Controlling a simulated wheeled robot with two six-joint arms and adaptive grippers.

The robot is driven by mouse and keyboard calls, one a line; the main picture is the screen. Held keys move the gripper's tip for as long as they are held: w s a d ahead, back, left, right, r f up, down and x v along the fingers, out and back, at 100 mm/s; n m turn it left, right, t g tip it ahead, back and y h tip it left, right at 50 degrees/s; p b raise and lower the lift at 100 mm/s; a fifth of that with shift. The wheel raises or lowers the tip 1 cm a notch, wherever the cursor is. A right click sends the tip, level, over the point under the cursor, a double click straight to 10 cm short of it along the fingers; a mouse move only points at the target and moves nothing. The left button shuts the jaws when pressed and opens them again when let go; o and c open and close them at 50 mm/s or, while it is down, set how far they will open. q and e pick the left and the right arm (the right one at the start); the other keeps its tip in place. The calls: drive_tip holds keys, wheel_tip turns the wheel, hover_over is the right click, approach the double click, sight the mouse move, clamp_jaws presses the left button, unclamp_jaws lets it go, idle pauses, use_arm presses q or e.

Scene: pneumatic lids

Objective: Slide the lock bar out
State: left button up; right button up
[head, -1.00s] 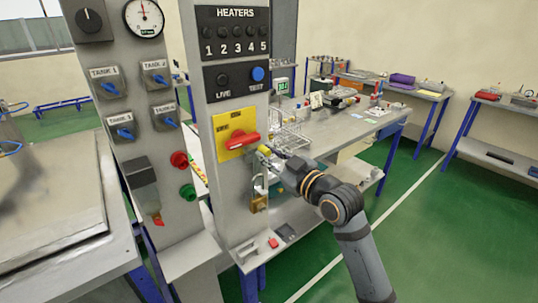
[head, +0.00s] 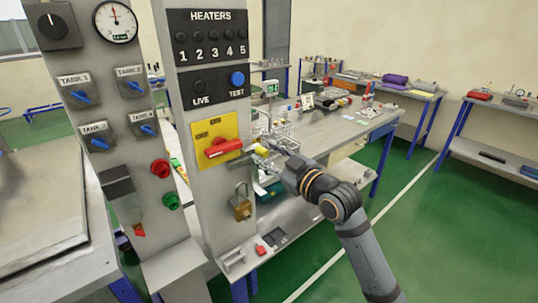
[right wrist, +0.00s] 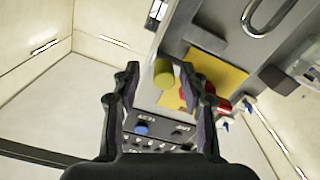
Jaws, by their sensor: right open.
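The red rotary handle (head: 222,148) sits on a yellow plate (head: 205,126) on the grey heater panel. A short yellow cylinder-shaped knob (head: 261,149) shows just right of the handle, likely the end of the lock bar; the bar itself is hard to make out. In the right wrist view the yellow knob (right wrist: 163,73) lies between the open fingertips of my right gripper (right wrist: 159,70), with the red handle (right wrist: 217,103) beyond the right finger. In the head view my right gripper (head: 268,154) is at the panel's right edge. My left gripper is out of view.
A brass padlock (head: 241,208) hangs below the handle. A blue TEST button (head: 237,79) is above the plate. Left are tank valves with blue handles (head: 82,97), a red button (head: 160,168) and a green button (head: 171,201). A bench (head: 335,135) with a wire basket stands behind my right arm.

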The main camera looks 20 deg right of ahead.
drive_tip(key=shift+r, duration=0.2)
wheel_tip(320, 180, up, 10)
drive_tip(key=shift+f, duration=0.2)
idle(0.3)
